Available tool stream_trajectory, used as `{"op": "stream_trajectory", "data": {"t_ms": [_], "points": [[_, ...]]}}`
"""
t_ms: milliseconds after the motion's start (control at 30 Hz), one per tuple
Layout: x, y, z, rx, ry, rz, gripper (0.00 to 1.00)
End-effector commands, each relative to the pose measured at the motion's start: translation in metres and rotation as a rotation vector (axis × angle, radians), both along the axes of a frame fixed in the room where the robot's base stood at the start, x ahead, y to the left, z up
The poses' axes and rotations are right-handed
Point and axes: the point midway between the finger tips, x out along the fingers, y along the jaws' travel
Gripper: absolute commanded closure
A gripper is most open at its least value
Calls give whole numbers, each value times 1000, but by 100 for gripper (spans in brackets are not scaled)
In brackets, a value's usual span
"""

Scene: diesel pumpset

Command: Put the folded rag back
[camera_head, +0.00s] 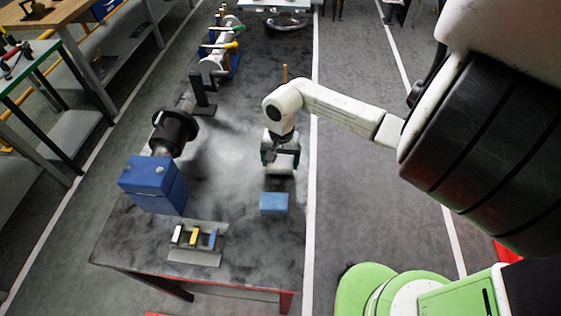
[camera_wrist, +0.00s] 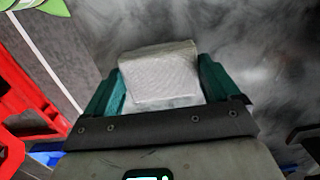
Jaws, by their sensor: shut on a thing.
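The folded rag (camera_wrist: 160,72) looks like a pale grey, finely textured pad in the wrist view. It sits between the two teal fingers of my gripper (camera_wrist: 162,82), which is shut on it. In the head view my gripper (camera_head: 281,158) hangs over the right part of the dark, mottled table (camera_head: 240,245). I cannot clearly tell the rag from the white hand there. The gap between rag and table cannot be judged.
A flat blue block (camera_head: 274,203) lies in front of my gripper. A blue box (camera_head: 153,183), a black round flange (camera_head: 175,130) and a pipe line with coloured handles (camera_head: 215,62) stand left. A rack (camera_head: 195,256) with small white, yellow and blue pieces is near the front edge.

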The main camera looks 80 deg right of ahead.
Motion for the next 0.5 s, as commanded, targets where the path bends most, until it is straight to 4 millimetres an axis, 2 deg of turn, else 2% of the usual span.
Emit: {"op": "stream_trajectory", "data": {"t_ms": [200,467,500], "points": [[0,1,-16,2,-2,-2,49],[-1,0,-20,0,1,0,49],[-1,0,-20,0,2,0,9]]}}
